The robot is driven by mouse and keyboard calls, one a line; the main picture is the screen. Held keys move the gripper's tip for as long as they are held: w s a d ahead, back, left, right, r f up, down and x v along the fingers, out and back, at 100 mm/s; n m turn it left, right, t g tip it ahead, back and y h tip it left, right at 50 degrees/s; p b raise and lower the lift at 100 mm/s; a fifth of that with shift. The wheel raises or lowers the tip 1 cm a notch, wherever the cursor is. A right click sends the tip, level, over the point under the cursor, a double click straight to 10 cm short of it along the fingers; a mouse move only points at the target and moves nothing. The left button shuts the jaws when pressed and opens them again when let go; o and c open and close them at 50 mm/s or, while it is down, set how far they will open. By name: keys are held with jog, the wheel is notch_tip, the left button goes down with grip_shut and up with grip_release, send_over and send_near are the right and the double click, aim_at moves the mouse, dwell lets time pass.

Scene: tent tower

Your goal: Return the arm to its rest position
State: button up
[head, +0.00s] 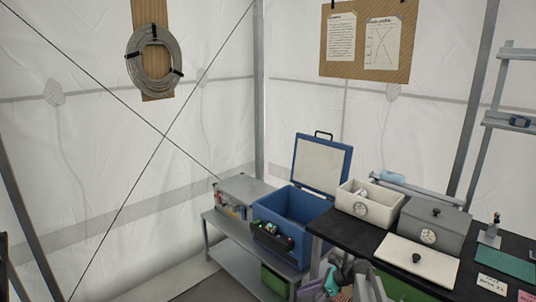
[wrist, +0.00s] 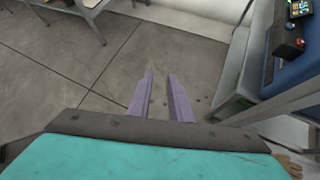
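My gripper (wrist: 160,75) shows in the wrist view with two lilac fingers pointing away from the camera. There is a narrow gap between them, with bare grey floor seen through it and nothing held. In the head view, part of my arm (head: 345,275) shows at the bottom, low in front of the black table's left end. Lilac parts show beside it, but the fingertips are not clear there.
A blue cooler (head: 273,212) stands open on a grey bench (head: 222,232), left of the black table (head: 345,236). On that table stand a white box (head: 345,203) and a grey box (head: 443,228).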

jog(key=s+a+f+n+g+h+b, duration=0.1)
jog(key=s+a+f+n+g+h, duration=0.2)
jog(key=s+f, duration=1.05)
jog(key=s+a+f+n+g+h+b, duration=0.1)
jog(key=s+a+f+n+g, duration=0.25)
jog(key=s+f, duration=0.95)
jog(key=s+d+n+g+h, duration=0.2)
jog(key=s+n, duration=0.5)
jog(key=s, duration=1)
jog(key=s+d+n+h, duration=0.3)
jog(key=s+d+n, duration=0.3)
jog(key=n, duration=0.4)
jog(key=shift+s+d+h+b, duration=0.15)
jog(key=shift+d+h+b, duration=0.2)
jog(key=shift+d+h, duration=0.05)
jog(key=shift+r, duration=0.1)
